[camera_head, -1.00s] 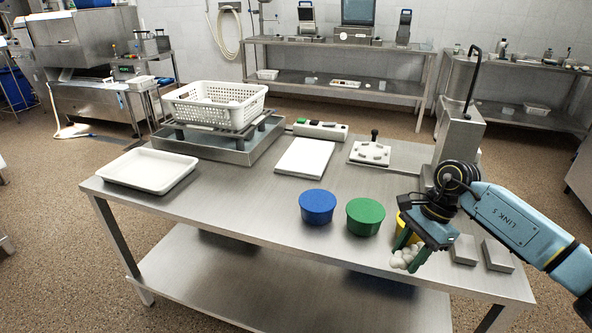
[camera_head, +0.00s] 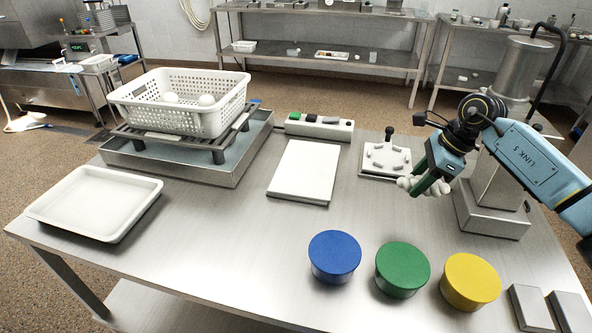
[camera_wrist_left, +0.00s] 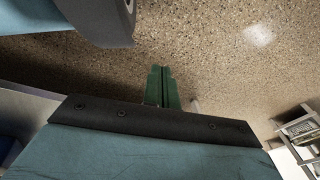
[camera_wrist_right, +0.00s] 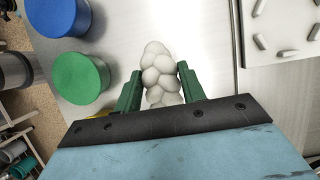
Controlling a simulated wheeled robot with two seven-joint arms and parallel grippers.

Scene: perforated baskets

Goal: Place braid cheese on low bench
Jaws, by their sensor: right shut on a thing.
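The braid cheese is a knobbly white plait. It shows in the head view (camera_head: 408,186) and in the right wrist view (camera_wrist_right: 160,75). My right gripper (camera_head: 428,183) is shut on it, with green fingers at both sides, above the right part of the steel table (camera_head: 230,265). A low slatted bench (camera_head: 165,140) stands in a shallow metal basin at the left, under a white perforated basket (camera_head: 225,118) with two white balls inside. My left gripper (camera_wrist_left: 163,85) shows only in its wrist view, over the floor, with its fingers together and empty.
Blue (camera_head: 334,255), green (camera_head: 402,268) and yellow (camera_head: 470,280) round tubs stand at the front right. A white board (camera_head: 305,170), a switch box (camera_head: 320,127) and a knobbed plate (camera_head: 387,160) lie behind them. A white tray (camera_head: 95,200) is at the left. A steel column (camera_head: 495,190) stands near my right arm.

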